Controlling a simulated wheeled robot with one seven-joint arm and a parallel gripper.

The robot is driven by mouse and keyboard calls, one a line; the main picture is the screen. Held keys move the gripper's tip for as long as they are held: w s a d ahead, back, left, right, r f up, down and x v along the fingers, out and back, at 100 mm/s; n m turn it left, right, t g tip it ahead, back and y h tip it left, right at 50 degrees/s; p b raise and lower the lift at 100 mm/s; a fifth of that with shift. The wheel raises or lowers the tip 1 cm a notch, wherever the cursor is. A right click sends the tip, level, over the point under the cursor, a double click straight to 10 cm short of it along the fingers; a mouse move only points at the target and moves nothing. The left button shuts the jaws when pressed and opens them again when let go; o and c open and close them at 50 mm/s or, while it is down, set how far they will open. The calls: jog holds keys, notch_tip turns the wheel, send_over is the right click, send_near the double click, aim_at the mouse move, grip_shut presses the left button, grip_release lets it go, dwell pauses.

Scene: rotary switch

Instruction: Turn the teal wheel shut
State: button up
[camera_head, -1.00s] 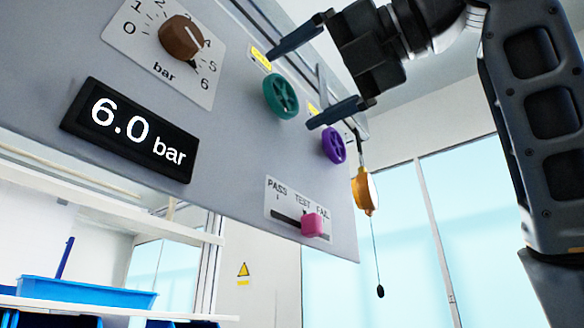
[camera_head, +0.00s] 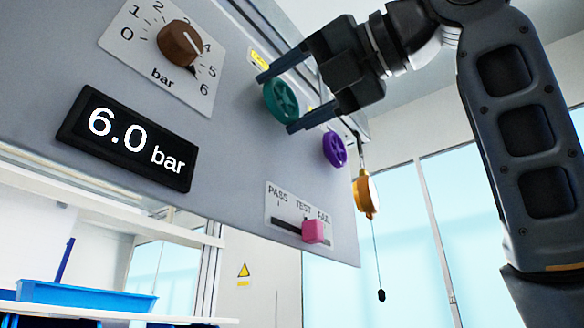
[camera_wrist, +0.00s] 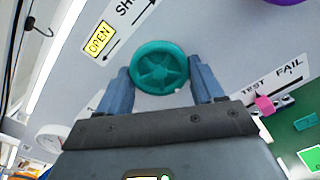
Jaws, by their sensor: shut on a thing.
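The teal wheel (camera_head: 281,98) is mounted on the grey panel (camera_head: 235,130) in the head view. It also shows in the wrist view (camera_wrist: 159,67), a round five-spoked handwheel lying between the fingers. My gripper (camera_head: 274,101) is at the wheel, one finger at its upper rim and the other at its lower rim. In the wrist view my gripper (camera_wrist: 160,85) has a finger on each side of the wheel, shut on its rim. A yellow OPEN label (camera_wrist: 99,39) with an arrow sits beside the wheel, with part of a second label farther along.
A purple wheel (camera_head: 335,149) is close to the lower finger. An orange pull-cord unit (camera_head: 366,194) hangs at right.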

jog(key=shift+c, duration=1)
